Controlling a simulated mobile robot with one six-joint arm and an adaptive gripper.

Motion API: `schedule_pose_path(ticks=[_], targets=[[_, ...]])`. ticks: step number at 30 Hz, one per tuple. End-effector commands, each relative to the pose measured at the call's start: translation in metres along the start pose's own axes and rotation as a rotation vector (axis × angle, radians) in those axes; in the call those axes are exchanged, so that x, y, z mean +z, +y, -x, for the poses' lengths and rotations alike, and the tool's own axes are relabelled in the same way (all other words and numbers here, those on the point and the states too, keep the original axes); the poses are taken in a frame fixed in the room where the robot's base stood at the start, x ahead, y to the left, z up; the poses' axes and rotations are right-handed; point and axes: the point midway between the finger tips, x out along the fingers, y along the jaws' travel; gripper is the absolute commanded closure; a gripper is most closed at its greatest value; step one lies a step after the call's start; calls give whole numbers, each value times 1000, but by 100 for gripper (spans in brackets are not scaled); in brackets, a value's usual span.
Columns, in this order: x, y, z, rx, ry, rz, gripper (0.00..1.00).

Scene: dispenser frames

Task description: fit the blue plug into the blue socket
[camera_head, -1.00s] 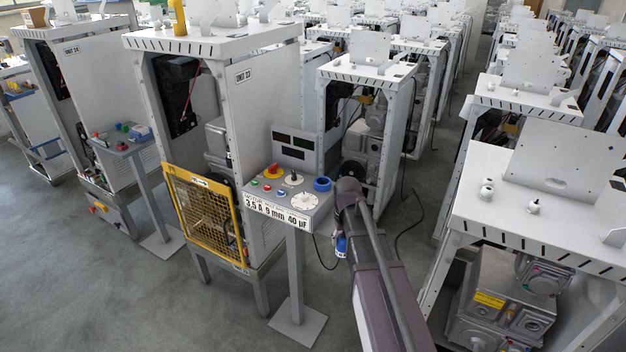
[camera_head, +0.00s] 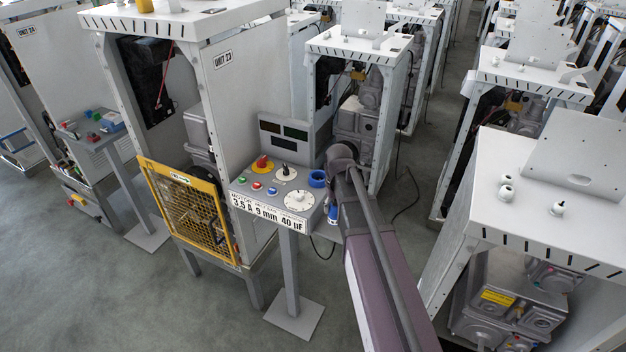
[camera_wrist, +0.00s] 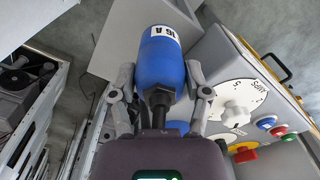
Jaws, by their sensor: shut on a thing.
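The blue plug (camera_wrist: 160,62) with a white "16 A" label is held between the two fingers of my gripper (camera_wrist: 161,78). It points away from the wrist, its dark cable end towards me. In the head view the plug (camera_head: 332,213) shows small at the console's right side, lower in the picture than the socket and apart from it. My arm hides most of my gripper there. The blue socket (camera_head: 317,179) is a round blue ring on the right end of the console top.
The grey console (camera_head: 277,206) carries a red-and-yellow knob (camera_head: 262,163), buttons and a white dial (camera_head: 298,201). A yellow mesh guard (camera_head: 186,208) is left of it. A white cabinet (camera_head: 248,110) stands behind. A black cable (camera_head: 322,252) hangs below. Open floor lies in front.

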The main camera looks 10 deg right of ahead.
Motion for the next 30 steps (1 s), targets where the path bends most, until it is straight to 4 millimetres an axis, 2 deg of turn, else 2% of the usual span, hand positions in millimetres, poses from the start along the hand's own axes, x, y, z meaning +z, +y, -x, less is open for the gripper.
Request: schedule_pose_path(ticks=[11,16,20,30], targets=[[-1,-11,0,0,0,18,94],[-2,-11,8,0,0,36,94],[-3,-8,20,0,0,74,94],[-7,10,67,-1,0,236,94]])
